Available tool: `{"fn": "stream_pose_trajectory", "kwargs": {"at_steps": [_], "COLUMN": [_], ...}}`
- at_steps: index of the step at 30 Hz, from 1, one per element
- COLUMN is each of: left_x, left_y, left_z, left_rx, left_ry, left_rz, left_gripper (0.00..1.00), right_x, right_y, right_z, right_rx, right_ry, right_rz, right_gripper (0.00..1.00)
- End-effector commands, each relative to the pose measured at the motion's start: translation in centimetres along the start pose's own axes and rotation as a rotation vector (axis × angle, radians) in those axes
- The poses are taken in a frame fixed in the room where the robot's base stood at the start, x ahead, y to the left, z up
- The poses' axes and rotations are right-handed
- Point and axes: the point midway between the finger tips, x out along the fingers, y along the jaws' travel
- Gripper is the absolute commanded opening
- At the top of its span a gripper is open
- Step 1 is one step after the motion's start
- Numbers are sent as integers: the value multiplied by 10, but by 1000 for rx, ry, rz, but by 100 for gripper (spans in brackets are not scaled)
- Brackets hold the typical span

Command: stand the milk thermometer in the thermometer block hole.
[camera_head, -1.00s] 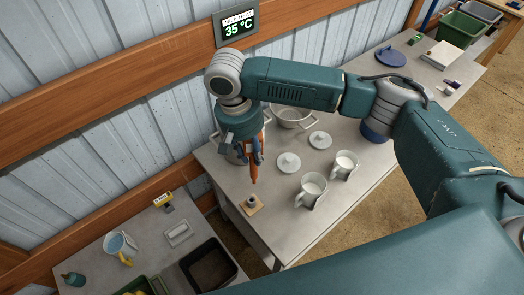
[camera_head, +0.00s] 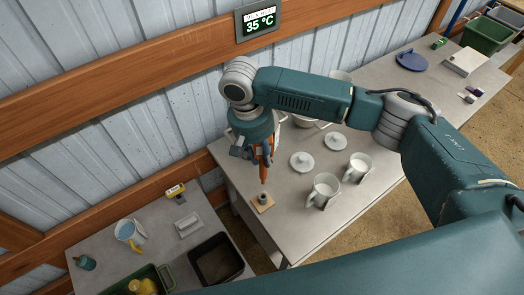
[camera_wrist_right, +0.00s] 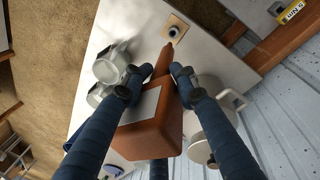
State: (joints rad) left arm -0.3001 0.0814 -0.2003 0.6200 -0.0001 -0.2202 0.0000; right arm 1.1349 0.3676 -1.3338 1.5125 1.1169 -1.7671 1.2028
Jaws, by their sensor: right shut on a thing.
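The milk thermometer is an orange-brown piece with a boxy body and a tapering stem. It shows in the head view (camera_head: 265,165) and large in the right wrist view (camera_wrist_right: 152,135). My right gripper (camera_head: 259,152) is shut on it and holds it stem down. In the right wrist view my fingertips (camera_wrist_right: 160,78) press it from both sides. The thermometer block, a dark round socket on a tan square base, stands near the table's left end in the head view (camera_head: 262,207) and at the top of the wrist view (camera_wrist_right: 183,21). The stem tip appears just above the socket, apart from it.
A pot (camera_wrist_right: 208,135) is close beside the gripper. A lower table (camera_head: 160,235) with a jug (camera_head: 130,231) and a dark tray (camera_head: 216,260) is at left.

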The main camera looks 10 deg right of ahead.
Motion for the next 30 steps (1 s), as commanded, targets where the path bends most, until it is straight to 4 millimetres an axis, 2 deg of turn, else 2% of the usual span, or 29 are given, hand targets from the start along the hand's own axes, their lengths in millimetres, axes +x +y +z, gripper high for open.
{"fn": "stream_pose_trajectory", "kwargs": {"at_steps": [18, 24, 30], "left_x": [20, 24, 26], "left_y": [0, 1, 1], "left_z": [2, 2, 2], "left_rx": [-1, -2, -1], "left_ry": [0, 0, 0], "left_rz": [0, 0, 1], "left_gripper": [40, 40, 40], "right_x": [63, 78, 84], "right_y": [-10, -13, -14], "right_z": [-1, -1, -1], "right_rx": [1, -1, 0], "right_ry": [-1, 0, 1], "right_rz": [-1, -1, -2], "right_gripper": [0, 0, 0]}}
